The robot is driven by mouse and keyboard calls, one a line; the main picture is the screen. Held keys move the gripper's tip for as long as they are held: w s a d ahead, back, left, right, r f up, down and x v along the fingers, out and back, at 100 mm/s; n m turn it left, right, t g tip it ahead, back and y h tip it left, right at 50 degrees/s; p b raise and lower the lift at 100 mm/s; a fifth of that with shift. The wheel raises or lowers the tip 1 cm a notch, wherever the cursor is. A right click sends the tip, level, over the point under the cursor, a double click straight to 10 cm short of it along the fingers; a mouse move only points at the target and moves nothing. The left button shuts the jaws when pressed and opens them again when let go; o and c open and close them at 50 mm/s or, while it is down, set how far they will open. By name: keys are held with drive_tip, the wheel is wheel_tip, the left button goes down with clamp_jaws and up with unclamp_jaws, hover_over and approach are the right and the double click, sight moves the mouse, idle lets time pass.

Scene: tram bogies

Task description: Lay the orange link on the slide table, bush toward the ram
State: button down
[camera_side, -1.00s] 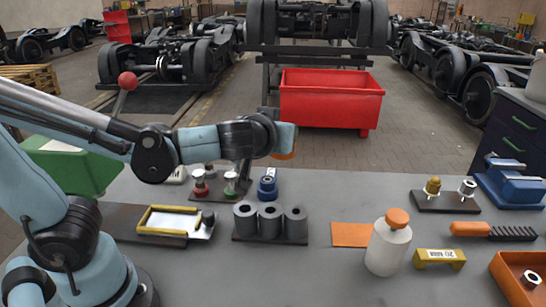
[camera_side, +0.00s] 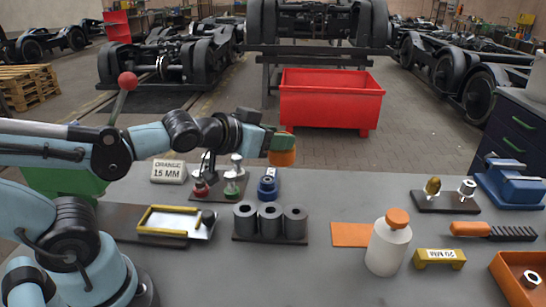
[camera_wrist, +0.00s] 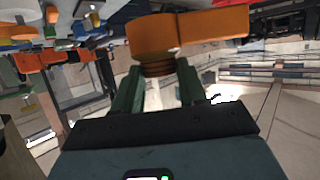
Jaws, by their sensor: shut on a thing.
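My gripper (camera_side: 280,142) is up above the bench's back edge, in front of the red bin. It is shut on the orange link (camera_side: 283,158), of which only a short end shows below the fingers. In the wrist view my gripper (camera_wrist: 158,78) has its two green fingers on a ribbed brown part, and the orange link (camera_wrist: 185,32) extends across beyond the fingertips to the right. A silver plate with a yellow frame (camera_side: 150,211), apparently the slide table, lies at the left of the bench, apart from the link. I cannot make out the ram clearly.
A white bottle (camera_side: 388,247) and an orange mat (camera_side: 350,234) are to the right. The front middle is mostly clear.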

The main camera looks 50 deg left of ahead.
sight(273, 153)
drive_tip(key=shift+a+r+m+h, duration=0.15)
drive_tip(key=shift+a+r+h, duration=0.05)
drive_tip(key=shift+r, duration=0.3)
drive_tip(key=shift+a+r+m+h, duration=0.15)
drive_tip(key=shift+a+r+h, duration=0.05)
drive_tip(key=shift+r, duration=0.25)
drive_tip(key=s+f, duration=0.1)
drive_tip(key=f, duration=0.1)
drive_tip(key=s+f, duration=0.2)
drive_tip(key=shift+s+f, duration=0.1)
drive_tip(key=shift+s, duration=0.05)
drive_tip(key=shift+w+d+f, duration=0.1)
drive_tip(key=shift+w+d, duration=0.5)
drive_tip(key=shift+w, duration=0.05)
drive_tip(key=w+d+f+n+g+y, duration=0.4)
drive_tip(key=w+d+n+y, duration=0.55)
drive_tip(key=w+d, duration=0.2)
drive_tip(key=shift+m, duration=0.25)
drive_tip(key=shift+w+a+f, duration=1.15)
drive_tip(key=shift+a+f, duration=0.55)
drive_tip(key=shift+f, duration=0.1)
drive_tip(key=shift+w+a+f, duration=1.15)
drive_tip(key=shift+a+f, duration=0.6)
drive_tip(key=shift+w+a+f, duration=1.15)
drive_tip(key=shift+a+f, duration=0.55)
drive_tip(key=shift+f, duration=0.1)
